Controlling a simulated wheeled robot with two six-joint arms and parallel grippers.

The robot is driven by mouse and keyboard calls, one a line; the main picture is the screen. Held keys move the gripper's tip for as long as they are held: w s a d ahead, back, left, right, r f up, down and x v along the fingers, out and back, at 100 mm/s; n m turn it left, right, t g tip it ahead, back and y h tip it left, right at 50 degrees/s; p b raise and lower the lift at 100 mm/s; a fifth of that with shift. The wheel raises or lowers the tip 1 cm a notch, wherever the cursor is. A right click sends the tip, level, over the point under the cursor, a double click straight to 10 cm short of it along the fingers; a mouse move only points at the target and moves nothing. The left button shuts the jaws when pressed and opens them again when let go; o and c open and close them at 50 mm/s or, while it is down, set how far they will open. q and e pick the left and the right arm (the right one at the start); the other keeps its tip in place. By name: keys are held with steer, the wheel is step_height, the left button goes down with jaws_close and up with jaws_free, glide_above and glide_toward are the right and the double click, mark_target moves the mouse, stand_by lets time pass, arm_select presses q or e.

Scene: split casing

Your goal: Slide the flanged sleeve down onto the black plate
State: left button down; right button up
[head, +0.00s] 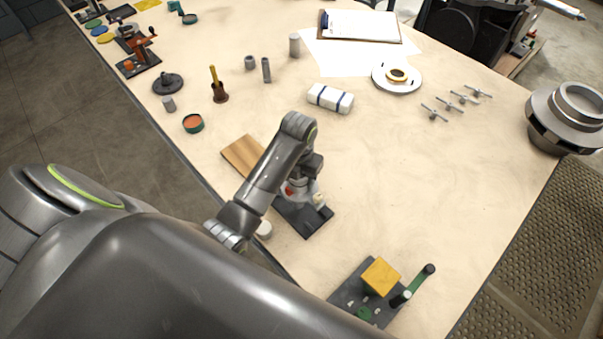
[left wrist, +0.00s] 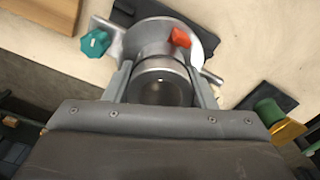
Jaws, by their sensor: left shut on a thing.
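The flanged sleeve (left wrist: 162,62) is a grey metal cylinder with a wider round flange, held between both fingers of my left gripper (left wrist: 160,88). A red tab (left wrist: 180,37) and a teal knob (left wrist: 95,42) show beside the flange. In the head view my left gripper (head: 304,182) is over the black plate (head: 314,220), and its wrist hides much of the sleeve. The black plate lies flat on the table near its front edge. I cannot tell whether the sleeve touches the plate. My right gripper is not in view.
A wooden board (head: 242,153) lies beside the black plate. A dark fixture with a yellow block (head: 381,276) and a green-handled part stands to the lower right. A white strapped bundle (head: 330,98) lies further back. The table's middle right is clear.

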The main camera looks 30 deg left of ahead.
arm_select(q)
steer(key=shift+s+r, duration=0.1)
steer(key=shift+s+a+r, duration=0.15)
steer(key=shift+s+a, duration=0.05)
steer(key=shift+a, duration=0.05)
steer(key=shift+w, duration=0.35)
steer(key=shift+s+d, duration=0.35)
steer(key=shift+s, duration=0.1)
steer(key=shift+s+d, duration=0.15)
steer(key=shift+s, duration=0.15)
steer(key=shift+w, duration=0.3)
steer(key=shift+a, duration=0.25)
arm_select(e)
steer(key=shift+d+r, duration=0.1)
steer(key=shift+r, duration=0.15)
arm_select(q)
steer(key=shift+w, duration=0.1)
steer(key=shift+w+a, duration=0.1)
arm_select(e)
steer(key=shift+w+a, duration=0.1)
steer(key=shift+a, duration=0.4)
